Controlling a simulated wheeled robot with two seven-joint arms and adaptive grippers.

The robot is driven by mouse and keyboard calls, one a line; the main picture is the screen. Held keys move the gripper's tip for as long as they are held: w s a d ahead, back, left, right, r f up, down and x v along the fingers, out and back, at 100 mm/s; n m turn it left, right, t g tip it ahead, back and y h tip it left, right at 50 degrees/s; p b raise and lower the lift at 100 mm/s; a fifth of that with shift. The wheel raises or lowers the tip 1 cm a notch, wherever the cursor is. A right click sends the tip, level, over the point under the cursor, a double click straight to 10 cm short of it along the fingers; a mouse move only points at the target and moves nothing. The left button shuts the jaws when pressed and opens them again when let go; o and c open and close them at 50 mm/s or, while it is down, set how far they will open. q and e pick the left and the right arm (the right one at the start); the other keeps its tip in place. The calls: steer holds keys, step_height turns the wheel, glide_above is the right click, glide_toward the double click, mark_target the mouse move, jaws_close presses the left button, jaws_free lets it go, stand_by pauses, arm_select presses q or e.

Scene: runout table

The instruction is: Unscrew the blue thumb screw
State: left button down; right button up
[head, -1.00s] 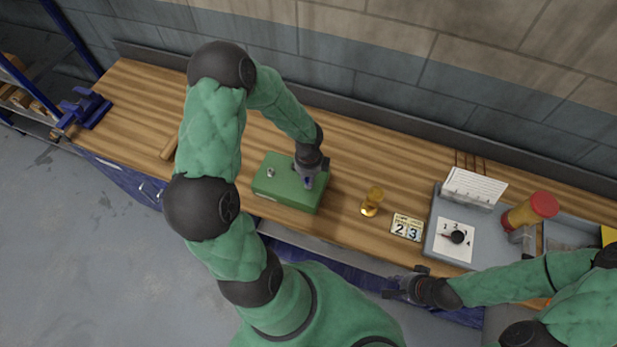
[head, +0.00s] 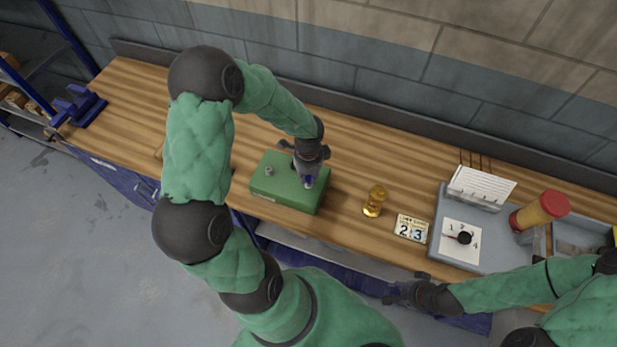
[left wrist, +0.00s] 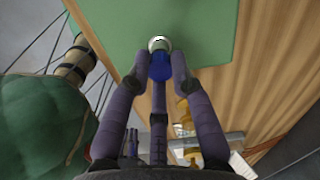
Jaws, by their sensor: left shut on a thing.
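The green block (head: 282,192) lies on the wooden bench. The blue thumb screw (head: 308,182) is at its right part, mostly hidden by my left gripper (head: 308,176) in the head view. In the left wrist view, my left gripper (left wrist: 156,75) has its fingers on either side of the blue thumb screw (left wrist: 160,68) and is shut on it. A pale round end with a dark mark (left wrist: 159,43) shows beyond the blue head, against the green block (left wrist: 115,25). My right gripper (head: 397,292) is in front of the bench's edge, away from the block; its fingers are too small to read.
A small silver stud (head: 269,171) stands on the block's left part. To the right are an amber object (head: 375,201), a number card (head: 411,228), a grey tray (head: 447,250) with a dial (head: 464,238), and a red-and-yellow bottle (head: 540,211). A blue vise (head: 79,107) is far left.

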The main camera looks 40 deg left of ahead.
arm_select(q)
steer(key=shift+f+n+b, duration=0.15)
steer(key=shift+n+b, duration=0.3)
steer(key=shift+n, duration=0.45)
arm_select(e)
steer(key=shift+f, duration=0.8)
arm_select(q)
steer(key=n+b, duration=0.2)
steer(key=shift+n, duration=0.4)
steer(key=shift+n+b, duration=0.55)
steer(key=shift+n, duration=0.35)
arm_select(e)
step_height(320, 180, down, 3)
steer(key=shift+f, duration=0.1)
